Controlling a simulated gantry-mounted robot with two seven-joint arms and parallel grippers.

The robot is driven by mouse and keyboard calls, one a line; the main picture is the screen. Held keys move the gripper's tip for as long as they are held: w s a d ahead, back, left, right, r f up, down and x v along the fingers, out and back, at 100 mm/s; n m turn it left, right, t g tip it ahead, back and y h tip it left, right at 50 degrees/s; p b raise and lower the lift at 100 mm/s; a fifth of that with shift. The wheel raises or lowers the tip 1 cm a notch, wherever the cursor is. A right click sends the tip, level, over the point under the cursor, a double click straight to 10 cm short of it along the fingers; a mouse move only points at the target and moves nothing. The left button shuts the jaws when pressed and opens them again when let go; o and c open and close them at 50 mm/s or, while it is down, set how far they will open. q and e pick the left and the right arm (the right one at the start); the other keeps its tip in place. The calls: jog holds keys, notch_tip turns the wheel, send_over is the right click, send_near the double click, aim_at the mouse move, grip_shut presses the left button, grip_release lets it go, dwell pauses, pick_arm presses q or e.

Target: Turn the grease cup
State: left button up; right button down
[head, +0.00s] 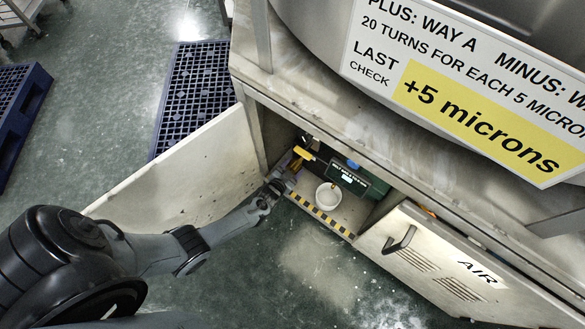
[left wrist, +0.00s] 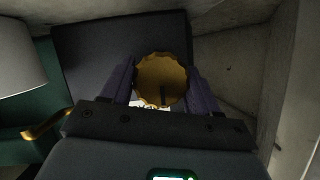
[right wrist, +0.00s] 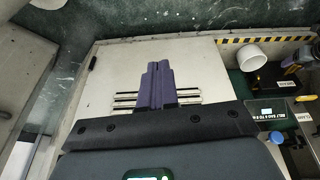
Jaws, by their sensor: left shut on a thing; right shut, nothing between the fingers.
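The grease cup shows in the left wrist view as a round yellow cap (left wrist: 161,80) with a notched rim and a dark mark on its face. My left gripper (left wrist: 160,86) has its purple fingers on either side of the cap and is shut on it. In the head view my left gripper (head: 289,169) reaches into the open cabinet, beside a small yellow part (head: 302,153); its fingertips are too small to read there. My right gripper (right wrist: 157,85) is shut and empty, in front of a pale slotted panel, and is not visible in the head view.
A white cup (head: 328,196) stands on the cabinet floor behind a black-yellow striped edge (head: 322,216). A green labelled box (head: 355,180) sits behind it. An open door (head: 185,175) flanks my left arm; a panel marked AIR (head: 470,272) with a handle is at right.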

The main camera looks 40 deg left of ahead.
pick_arm(q)
jog(key=m+y, duration=0.1)
jog(key=m, duration=0.1)
jog(key=shift+d+f+m+y, duration=0.1)
jog(key=shift+m+y, duration=0.2)
jog(key=shift+y, duration=0.1)
jog(key=shift+m+t+y, duration=0.3)
jog(key=shift+m+y, duration=0.7)
jog(key=shift+m, duration=0.6)
jog(key=o, duration=1)
jog(key=shift+c, duration=0.2)
